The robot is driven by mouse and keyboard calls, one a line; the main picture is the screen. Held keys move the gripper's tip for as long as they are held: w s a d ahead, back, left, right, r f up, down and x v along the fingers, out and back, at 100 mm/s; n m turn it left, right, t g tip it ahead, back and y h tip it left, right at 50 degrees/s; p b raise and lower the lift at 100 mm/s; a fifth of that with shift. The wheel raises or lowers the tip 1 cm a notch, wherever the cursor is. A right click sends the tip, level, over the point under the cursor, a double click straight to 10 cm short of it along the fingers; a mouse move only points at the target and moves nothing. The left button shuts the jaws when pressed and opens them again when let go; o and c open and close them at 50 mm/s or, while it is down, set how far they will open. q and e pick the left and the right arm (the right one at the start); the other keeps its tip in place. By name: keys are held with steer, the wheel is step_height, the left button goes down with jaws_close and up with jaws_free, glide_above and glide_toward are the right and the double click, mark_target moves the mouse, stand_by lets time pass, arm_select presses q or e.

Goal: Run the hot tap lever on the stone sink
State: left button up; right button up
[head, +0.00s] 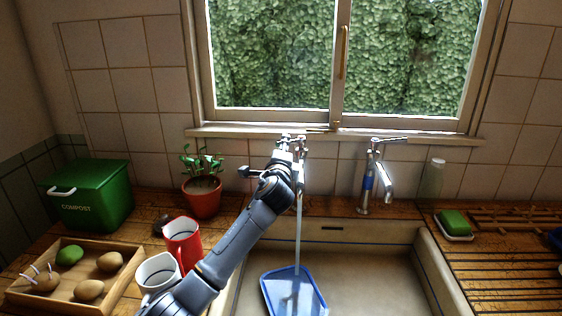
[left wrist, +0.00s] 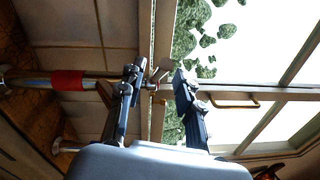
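The hot tap (head: 301,160) is chrome and stands at the back of the stone sink (head: 385,277), mostly hidden behind my left arm. Its red band (left wrist: 67,80) shows in the left wrist view. A stream of water (head: 298,225) falls from its spout into a blue-rimmed tub (head: 267,291) in the sink. My left gripper (head: 292,140) is at the top of this tap. In the left wrist view its two fingers (left wrist: 160,80) are apart, with thin chrome metal, seemingly the lever, between them; contact is unclear. My right gripper is not in view.
A blue-banded tap (head: 367,184) stands to the right. A potted plant (head: 202,196), red mug (head: 183,241), white mug (head: 158,272), green compost bin (head: 97,197) and wooden tray (head: 117,286) are on the left. A green sponge (head: 454,222) lies right. The window (head: 335,60) is behind.

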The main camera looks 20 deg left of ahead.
arm_select(q)
steer(key=v, duration=0.9)
steer(key=shift+s, duration=0.2)
